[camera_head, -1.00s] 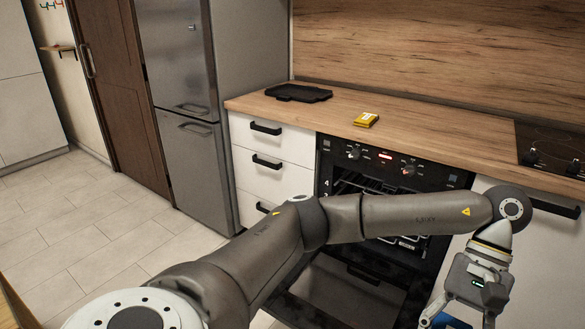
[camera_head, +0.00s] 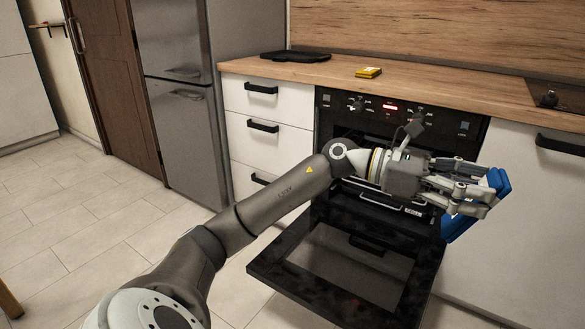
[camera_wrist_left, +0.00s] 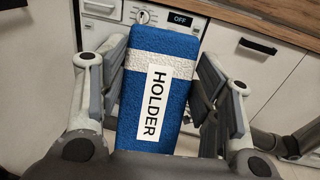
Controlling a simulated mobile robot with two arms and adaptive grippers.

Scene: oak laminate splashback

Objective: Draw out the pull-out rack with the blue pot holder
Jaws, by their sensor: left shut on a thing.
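My left gripper (camera_head: 484,192) is shut on the blue pot holder (camera_head: 500,183). It points to the right, in front of the oven's right side. The left wrist view shows the pot holder (camera_wrist_left: 128,95) between the fingers, with a white band and a "HOLDER" label. The oven (camera_head: 463,126) is black, and its door (camera_head: 340,262) hangs open. A metal pull-out rack (camera_head: 393,203) shows inside the oven, partly hidden behind my left arm and gripper. The pot holder is apart from the rack. My right gripper is not in view.
White drawers (camera_head: 265,107) stand left of the oven, and a white cabinet front (camera_head: 530,220) stands to its right. The floor (camera_head: 120,215) at left is clear.

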